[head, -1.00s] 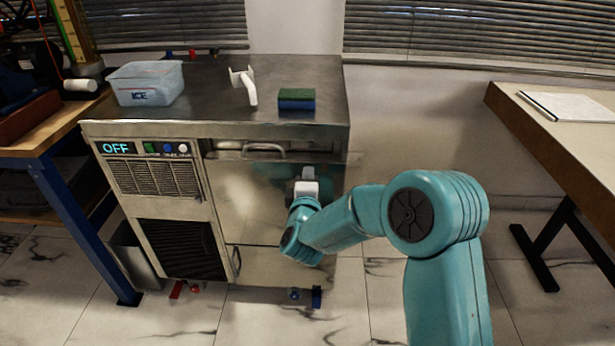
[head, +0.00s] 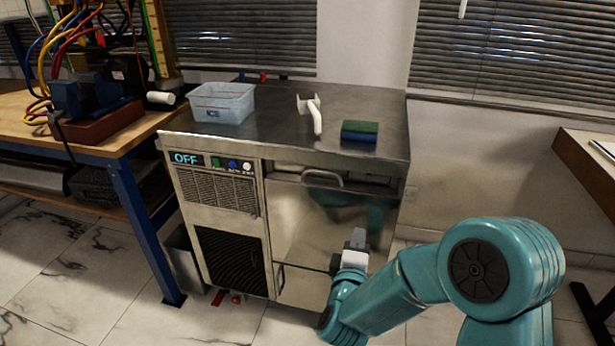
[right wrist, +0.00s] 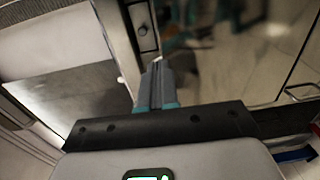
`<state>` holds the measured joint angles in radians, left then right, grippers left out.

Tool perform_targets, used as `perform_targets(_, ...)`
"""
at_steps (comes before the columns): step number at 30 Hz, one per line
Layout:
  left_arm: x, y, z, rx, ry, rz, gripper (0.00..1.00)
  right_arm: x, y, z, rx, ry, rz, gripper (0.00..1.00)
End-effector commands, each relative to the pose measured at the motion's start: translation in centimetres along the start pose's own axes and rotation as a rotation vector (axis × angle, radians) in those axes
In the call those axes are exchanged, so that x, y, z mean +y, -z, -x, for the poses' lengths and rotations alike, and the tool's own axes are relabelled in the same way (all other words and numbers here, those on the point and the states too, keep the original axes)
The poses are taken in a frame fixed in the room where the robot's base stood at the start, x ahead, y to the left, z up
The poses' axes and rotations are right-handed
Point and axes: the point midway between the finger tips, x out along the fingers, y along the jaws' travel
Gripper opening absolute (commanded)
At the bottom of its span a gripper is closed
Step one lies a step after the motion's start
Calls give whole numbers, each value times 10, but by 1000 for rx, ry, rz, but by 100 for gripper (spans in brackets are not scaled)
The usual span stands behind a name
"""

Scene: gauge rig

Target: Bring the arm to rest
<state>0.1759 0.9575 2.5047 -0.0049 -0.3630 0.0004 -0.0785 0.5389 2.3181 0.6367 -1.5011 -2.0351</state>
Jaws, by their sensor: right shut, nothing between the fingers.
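My right arm comes in from the lower right of the head view. Its gripper (head: 357,241) is shut and empty, and it points up and away in front of the steel machine's door. In the right wrist view its fingers (right wrist: 156,85) are together with nothing between them. I cannot tell the exact gap between gripper and door. My left gripper is not in view.
A steel ice machine (head: 310,228) with an OFF display stands ahead. On its top are an ICE tub (head: 222,103), a white scoop (head: 313,114) and a green-blue sponge (head: 360,131). A workbench (head: 126,128) stands left, a table (head: 590,165) right.

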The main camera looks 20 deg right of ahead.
Motion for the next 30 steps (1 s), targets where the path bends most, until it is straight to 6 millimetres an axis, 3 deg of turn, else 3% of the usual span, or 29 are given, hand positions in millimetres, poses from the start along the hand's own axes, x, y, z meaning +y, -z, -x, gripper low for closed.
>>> perform_targets(3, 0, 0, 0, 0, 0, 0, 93, -3, -4, -1, -10, 4, 3, 0)
perform_targets(5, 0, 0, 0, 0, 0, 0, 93, -17, -10, -3, -24, 29, 20, 0)
perform_targets(8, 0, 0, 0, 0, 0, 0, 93, -70, -21, -1, -19, 126, 89, 0)
perform_targets(10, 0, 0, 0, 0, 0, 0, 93, -122, -16, 10, 53, 260, 88, 0)
perform_targets(14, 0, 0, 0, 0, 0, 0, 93, -219, -1, 59, 161, 617, -160, 0)
perform_targets(15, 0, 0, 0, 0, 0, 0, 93, -245, 4, 81, 165, 743, -259, 0)
perform_targets(18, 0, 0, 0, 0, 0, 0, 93, -293, 11, 141, 101, 1059, -503, 0)
perform_targets(21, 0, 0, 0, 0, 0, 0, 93, -318, 13, 194, -42, 1315, -691, 0)
perform_targets(24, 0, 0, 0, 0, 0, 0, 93, -326, 11, 233, -213, 1489, -819, 0)
perform_targets(30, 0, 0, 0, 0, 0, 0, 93, -329, 3, 278, -581, 1659, -991, 0)
